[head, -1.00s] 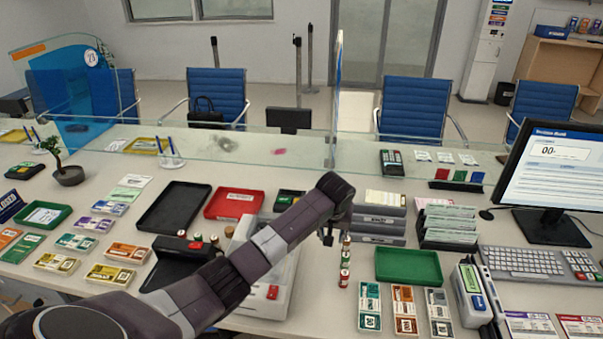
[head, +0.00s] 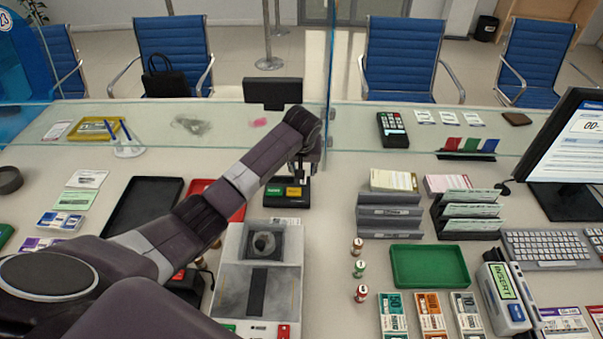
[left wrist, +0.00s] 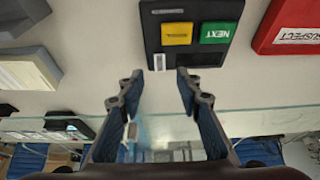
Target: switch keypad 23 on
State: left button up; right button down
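A small black keypad (head: 287,201) with a green and a yellow button stands on the counter, at the glass screen. No number 23 is readable on it. In the left wrist view the keypad (left wrist: 192,48) shows upside down, with a green NEXT button (left wrist: 217,33), a yellow button (left wrist: 177,34) and a small pale part (left wrist: 160,62) at its near edge. My left gripper (left wrist: 160,73) is open and empty, its fingertips either side of that pale part; contact cannot be told. In the head view my left gripper (head: 298,178) partly hides the keypad. My right gripper is out of view.
A red tray (head: 222,195) lies left of the keypad, and a grey machine (head: 258,300) stands in front. Grey stacked trays (head: 390,216) stand to the right. A monitor (head: 273,92) is behind the glass.

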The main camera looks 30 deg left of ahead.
aim_at(303, 182)
pick_arm(q)
jog(key=shift+x, duration=3.1)
grip_shut()
